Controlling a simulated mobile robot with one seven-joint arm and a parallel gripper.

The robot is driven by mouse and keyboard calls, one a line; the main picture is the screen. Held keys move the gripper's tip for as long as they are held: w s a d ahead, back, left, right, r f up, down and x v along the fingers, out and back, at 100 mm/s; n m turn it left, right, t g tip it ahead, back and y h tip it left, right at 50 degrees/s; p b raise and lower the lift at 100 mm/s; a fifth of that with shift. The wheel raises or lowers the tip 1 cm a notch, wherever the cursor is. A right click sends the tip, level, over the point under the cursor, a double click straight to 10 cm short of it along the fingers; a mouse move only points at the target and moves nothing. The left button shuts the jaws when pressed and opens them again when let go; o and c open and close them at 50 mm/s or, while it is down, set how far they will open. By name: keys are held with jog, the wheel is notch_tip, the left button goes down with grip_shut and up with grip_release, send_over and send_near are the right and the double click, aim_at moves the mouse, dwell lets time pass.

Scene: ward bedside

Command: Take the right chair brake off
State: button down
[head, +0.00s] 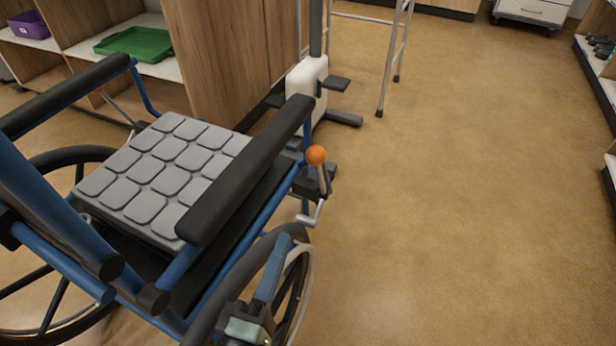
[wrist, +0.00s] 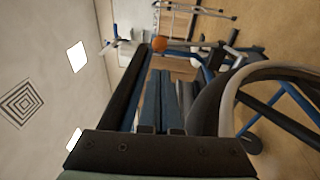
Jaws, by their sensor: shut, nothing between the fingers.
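The right brake lever (head: 323,182) stands nearly upright at the front of the wheelchair's right side, with an orange ball knob (head: 316,155) on top. The knob also shows near the top of the wrist view (wrist: 159,44). My gripper (head: 282,240) is beside the top of the right wheel (head: 222,290), nearer the camera than the knob and apart from it. Its blue fingers (wrist: 158,75) lie close together, shut and empty, pointing toward the knob in the wrist view. The lever's lower end is partly hidden in the wrist view.
The right armrest (head: 250,165) runs above and left of my gripper. A grey cushion (head: 165,165) lies on the seat. A white-bodied stand (head: 306,85) and a walking frame (head: 390,60) are beyond the chair. The floor to the right (head: 450,200) is clear.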

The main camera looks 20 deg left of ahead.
aim_at(313, 162)
jog(key=shift+w, duration=0.1)
jog(key=w, duration=0.4)
jog(key=w+a, duration=0.1)
jog(key=w, duration=0.4)
jog(key=w+r+p, duration=0.1)
jog(key=w, duration=0.3)
jog(key=shift+w+a, duration=0.3)
jog(key=shift+w, duration=0.1)
jog(key=shift+r+p, duration=0.25)
jog(key=shift+p, duration=0.1)
